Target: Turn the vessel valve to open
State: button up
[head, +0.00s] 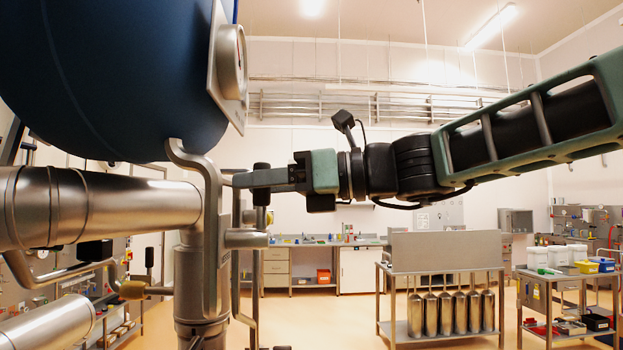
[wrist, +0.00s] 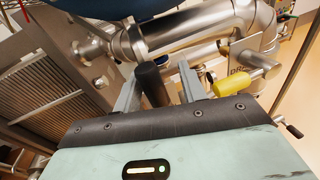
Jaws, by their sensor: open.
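A black handle (head: 261,194) stands upright beside the steel pipework under the blue vessel (head: 110,75). Its ends show above and below my gripper (head: 262,179) in the head view. In the wrist view the black handle (wrist: 152,84) lies between the two grey fingers of my gripper (wrist: 158,88). Whether this handle is the vessel valve's is not marked. Its lower mount is hidden behind my gripper body in the wrist view.
A thick steel pipe (head: 100,208) runs left under the vessel. A yellow handle (wrist: 230,83) sits right of the fingers.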

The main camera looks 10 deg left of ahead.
jog(key=shift+d, duration=0.1)
jog(key=shift+d, duration=0.3)
jog(key=d+r+b, duration=0.1)
jog(key=d+b, duration=0.5)
jog(key=d, duration=1)
jog(key=shift+w+d+r, duration=0.15)
jog(key=shift+d+r, duration=0.05)
jog(key=shift+d, duration=0.1)
jog(key=s+a+f+n+h+b, duration=0.1)
jog(key=s+f+n+h, duration=0.2)
jog(key=f, duration=0.7)
jog(key=s+f+n+h+b, duration=0.1)
jog(key=s+f+n+h, duration=0.15)
jog(key=f, duration=0.65)
jog(key=s+a+f+n+h+b, duration=0.1)
jog(key=s+f+n+h, duration=0.25)
jog(key=f, duration=0.65)
jog(key=s+d+f+n+h, duration=0.2)
jog(key=s+d+f+n, duration=0.2)
jog(key=f+n, duration=0.2)
jog(key=s+d+f+n+h+b, duration=0.1)
jog(key=s+d+f+n+h, duration=0.2)
jog(key=f, duration=0.5)
jog(key=s+d+f+n+h, duration=0.2)
jog(key=s+d+f+n, duration=0.2)
jog(key=d+f+n, duration=0.2)
jog(key=f+n, duration=0.1)
jog(key=n, duration=0.1)
jog(key=shift+s+f+n, duration=0.3)
